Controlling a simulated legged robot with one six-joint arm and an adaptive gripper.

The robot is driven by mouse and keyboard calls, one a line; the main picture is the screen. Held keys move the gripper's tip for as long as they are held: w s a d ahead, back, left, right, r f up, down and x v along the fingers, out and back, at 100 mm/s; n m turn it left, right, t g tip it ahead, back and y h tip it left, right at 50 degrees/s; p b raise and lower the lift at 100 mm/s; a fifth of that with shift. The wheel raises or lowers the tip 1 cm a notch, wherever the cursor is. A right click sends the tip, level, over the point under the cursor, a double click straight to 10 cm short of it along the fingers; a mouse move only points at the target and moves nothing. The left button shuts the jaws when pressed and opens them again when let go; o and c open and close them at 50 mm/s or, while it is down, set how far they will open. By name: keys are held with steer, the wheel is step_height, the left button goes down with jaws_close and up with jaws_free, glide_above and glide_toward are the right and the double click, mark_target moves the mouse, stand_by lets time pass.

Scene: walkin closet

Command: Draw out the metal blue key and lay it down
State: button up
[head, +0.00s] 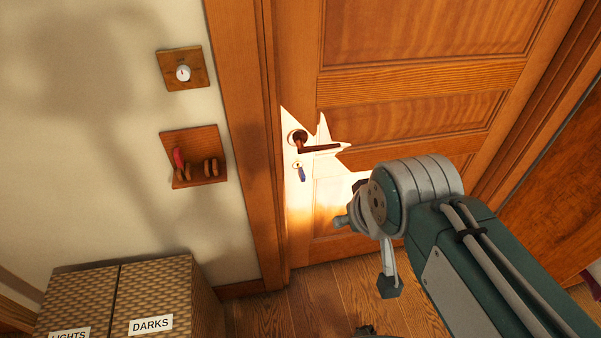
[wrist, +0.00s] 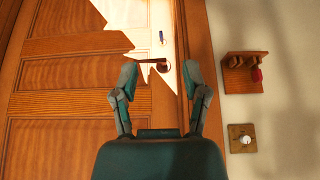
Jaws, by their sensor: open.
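The blue key (head: 301,174) sits in the keyhole of the wooden door, just below the dark door handle (head: 322,148). In the wrist view, which is turned upside down, the key (wrist: 161,36) shows small above the handle (wrist: 154,62). My gripper (head: 366,253) is in front of the door, to the right of and lower than the key in the head view. In the wrist view my gripper (wrist: 160,75) has its two fingers spread wide with nothing between them. The handle and key appear beyond the fingertips, apart from them.
A wooden wall rack (head: 205,168) with a red item and a round dial on a wooden plate (head: 183,73) are on the wall left of the door frame. Wicker hampers (head: 190,275) marked "LIGHTS" and "DARKS" stand at lower left. Wooden floor (head: 300,305) shows before the door.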

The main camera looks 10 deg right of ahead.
mark_target(304, 180)
steer(key=shift+o, duration=0.3)
steer(key=w+d+f+t, duration=0.15)
steer(key=w+f, duration=0.25)
steer(key=w, duration=0.5)
steer(key=w+f+t, duration=0.2)
steer(key=w+f, duration=0.2)
steer(key=w, duration=0.5)
steer(key=w+f+t, duration=0.2)
steer(key=w+f, duration=0.2)
steer(key=w, duration=0.5)
steer(key=w+f+n+t+y, duration=0.1)
steer(key=w+f+t, duration=0.15)
steer(key=f, duration=0.75)
steer(key=w+f+t, duration=0.1)
steer(key=f+t, duration=0.2)
steer(key=f, duration=0.7)
steer(key=shift+w+a+f, duration=0.15)
steer(key=shift+w+f, duration=0.05)
steer(key=shift+w, duration=1.45)
steer(key=shift+w+a+f, duration=0.2)
steer(key=shift+w+f, duration=0.05)
steer(key=shift+w, duration=1.4)
steer(key=shift+w+a+f, duration=0.15)
steer(key=shift+w+f, duration=0.05)
steer(key=shift+w, duration=1.45)
steer(key=shift+c, duration=0.3)
jaws_close()
